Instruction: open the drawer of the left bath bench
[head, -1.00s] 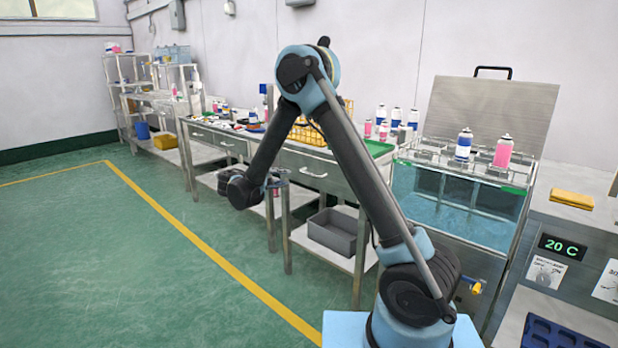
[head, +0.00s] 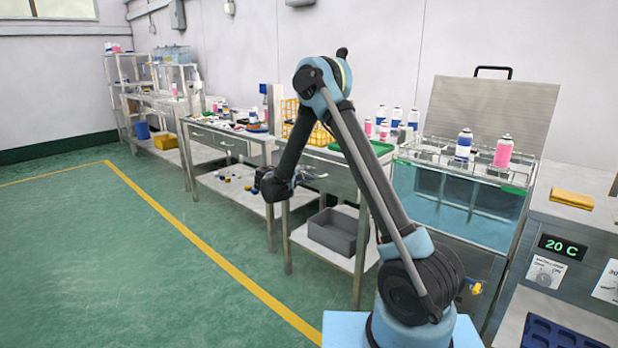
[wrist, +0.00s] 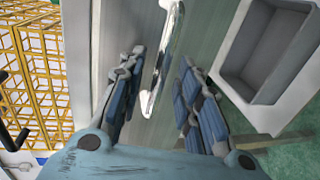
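The bench beside the water bath has a grey metal drawer front (head: 338,180), which looks flush with the bench. Its bright bar handle (wrist: 163,62) runs lengthwise through the middle of the wrist view. My gripper (head: 308,178) is at the drawer front, beside the handle, and partly hides it in the head view. In the wrist view, my gripper (wrist: 165,75) is open, with blue-padded fingers on either side of the handle. The fingers look apart from the handle; the exact depth gap is hard to tell.
A grey bin (head: 336,230) sits on the bench's lower shelf. A yellow wire rack (head: 302,122) and a green tray (head: 378,148) are on top. The bath (head: 455,205) stands to the right. Green floor (head: 130,270) at the left is clear.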

